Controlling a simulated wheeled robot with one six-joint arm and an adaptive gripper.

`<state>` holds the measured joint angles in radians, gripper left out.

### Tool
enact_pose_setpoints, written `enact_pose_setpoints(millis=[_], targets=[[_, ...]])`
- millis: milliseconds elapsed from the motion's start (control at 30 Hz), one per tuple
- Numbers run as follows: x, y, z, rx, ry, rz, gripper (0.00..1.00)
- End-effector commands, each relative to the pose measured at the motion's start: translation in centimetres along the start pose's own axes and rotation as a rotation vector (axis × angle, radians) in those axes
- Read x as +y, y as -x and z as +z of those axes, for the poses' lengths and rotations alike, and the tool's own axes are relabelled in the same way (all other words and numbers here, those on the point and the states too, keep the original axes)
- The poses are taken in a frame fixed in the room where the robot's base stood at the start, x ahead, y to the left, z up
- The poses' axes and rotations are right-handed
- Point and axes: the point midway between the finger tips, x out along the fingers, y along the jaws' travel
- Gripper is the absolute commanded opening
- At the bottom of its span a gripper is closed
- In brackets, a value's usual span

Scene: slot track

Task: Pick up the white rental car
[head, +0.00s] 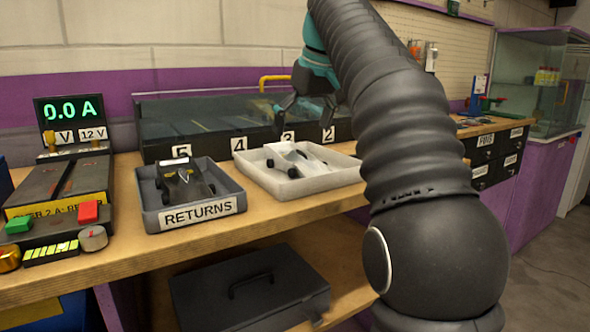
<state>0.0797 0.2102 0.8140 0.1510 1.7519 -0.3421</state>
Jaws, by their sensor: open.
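The white rental car (291,157) lies in a white tray (340,178) on the wooden counter, with dark wheels showing at its sides. My gripper (300,132) is open above and just behind this tray, pointing down, with its fingers apart and nothing visible between them. Its teal body (316,68) is partly hidden by my arm, which comes in from the right foreground. The gap in height between the fingertips and the car cannot be told from this single view.
A grey RETURNS tray (200,207) holding a black car (184,182) stands left of the white tray. A glass-topped case (205,115) with numbered labels stands behind both. A power supply (70,125) and control box (60,205) are at left. A dark case (250,290) sits on the lower shelf.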

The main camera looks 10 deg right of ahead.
Motion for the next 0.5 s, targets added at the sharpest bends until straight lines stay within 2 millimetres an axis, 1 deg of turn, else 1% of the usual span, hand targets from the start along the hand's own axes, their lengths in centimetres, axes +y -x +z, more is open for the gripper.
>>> enact_pose_setpoints(millis=[33, 100, 367, 500], targets=[[0.0, -1.0, 0.2, 0.000, 0.000, 0.000, 1.00], [0.0, -1.7, 0.1, 0.000, -0.001, 0.000, 1.00], [0.2, -2.9, 0.1, 0.001, -0.003, 0.001, 1.00], [0.1, -4.5, 0.1, 0.000, -0.003, 0.001, 1.00]])
